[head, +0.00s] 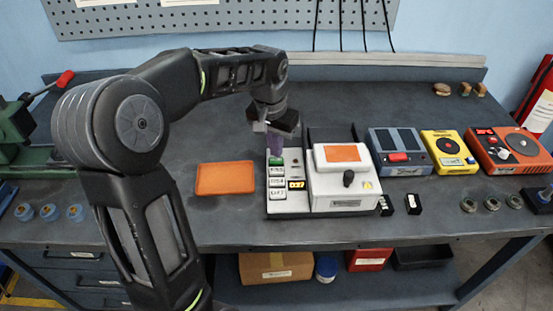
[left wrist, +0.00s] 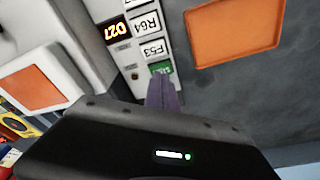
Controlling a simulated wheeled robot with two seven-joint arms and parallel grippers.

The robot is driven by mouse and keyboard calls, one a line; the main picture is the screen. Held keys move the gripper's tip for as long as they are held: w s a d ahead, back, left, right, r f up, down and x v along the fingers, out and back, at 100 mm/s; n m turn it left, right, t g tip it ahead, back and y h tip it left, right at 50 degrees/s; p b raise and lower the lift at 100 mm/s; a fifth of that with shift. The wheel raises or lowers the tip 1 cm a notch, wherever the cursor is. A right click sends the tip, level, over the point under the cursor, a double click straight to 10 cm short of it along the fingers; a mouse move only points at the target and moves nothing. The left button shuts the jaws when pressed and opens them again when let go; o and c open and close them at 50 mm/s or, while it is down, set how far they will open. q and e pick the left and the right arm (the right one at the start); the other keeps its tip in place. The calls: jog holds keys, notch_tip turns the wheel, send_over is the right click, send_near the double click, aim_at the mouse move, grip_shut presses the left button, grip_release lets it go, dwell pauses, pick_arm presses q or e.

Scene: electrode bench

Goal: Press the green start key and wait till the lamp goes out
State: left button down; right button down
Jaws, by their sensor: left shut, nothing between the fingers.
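A white bench device (head: 284,209) with a grey-white lid (head: 337,184) stands at the middle of the bench. Its left panel has a column of keys, with the green start key (head: 276,161) at the far end. A display (head: 296,184) on it reads 027. My left gripper (head: 275,153) is shut and empty, pointing down at the green key. In the left wrist view its purple fingertips (left wrist: 163,84) overlap the edge of the green key (left wrist: 160,68); I cannot tell whether they touch or press it. A small dark round spot, perhaps the lamp (left wrist: 133,74), looks unlit. My right gripper is not in view.
An orange tray (head: 225,178) lies left of the device. A blue-grey unit (head: 399,152), a yellow unit (head: 447,152) and an orange unit (head: 507,150) stand to its right.

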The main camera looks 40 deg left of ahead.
aim_at(276, 160)
pick_arm(q)
jog(key=shift+f+b, duration=0.65)
jog(key=shift+f, duration=0.25)
dwell(0.8)
jog(key=shift+r+p, duration=2.4)
jog(key=shift+r, duration=0.65)
